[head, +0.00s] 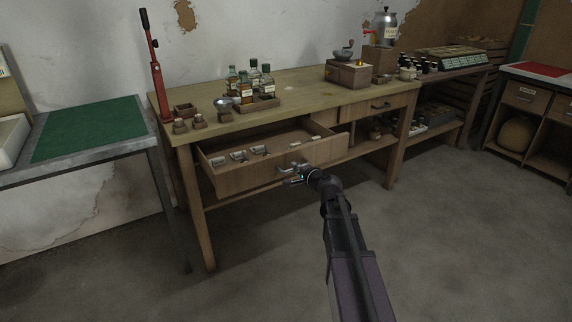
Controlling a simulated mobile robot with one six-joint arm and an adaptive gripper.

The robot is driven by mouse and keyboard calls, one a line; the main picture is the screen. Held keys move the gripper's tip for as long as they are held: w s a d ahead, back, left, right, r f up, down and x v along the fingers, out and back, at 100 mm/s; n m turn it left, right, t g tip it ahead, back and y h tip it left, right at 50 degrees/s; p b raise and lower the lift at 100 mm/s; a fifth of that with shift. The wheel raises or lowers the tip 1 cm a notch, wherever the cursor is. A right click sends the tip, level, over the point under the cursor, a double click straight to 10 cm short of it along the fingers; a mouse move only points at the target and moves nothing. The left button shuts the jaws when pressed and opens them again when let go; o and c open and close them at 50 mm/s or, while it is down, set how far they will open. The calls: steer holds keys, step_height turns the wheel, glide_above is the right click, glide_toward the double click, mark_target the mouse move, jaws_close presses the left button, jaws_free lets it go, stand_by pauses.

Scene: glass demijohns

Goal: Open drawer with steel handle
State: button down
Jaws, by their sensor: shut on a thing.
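The wooden drawer (240,178) on the left of the workbench is pulled well out, and its inside shows. Its steel handle (287,169) is on the front panel, partly hidden by my gripper. My gripper (297,175) is at the drawer front and shut on the steel handle. Several small metal or glass items (238,156) lie along the front inside the drawer. A second drawer (378,106) on the right of the same bench is shut and has a dark handle.
A green-topped table (88,130) stands at the left. The grey floor (460,230) in front is clear.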

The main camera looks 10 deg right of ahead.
steer(key=shift+s+d, duration=0.3)
steer(key=shift+s, duration=0.4)
steer(key=c, duration=0.6)
jaws_free()
steer(key=shift+c, duration=0.2)
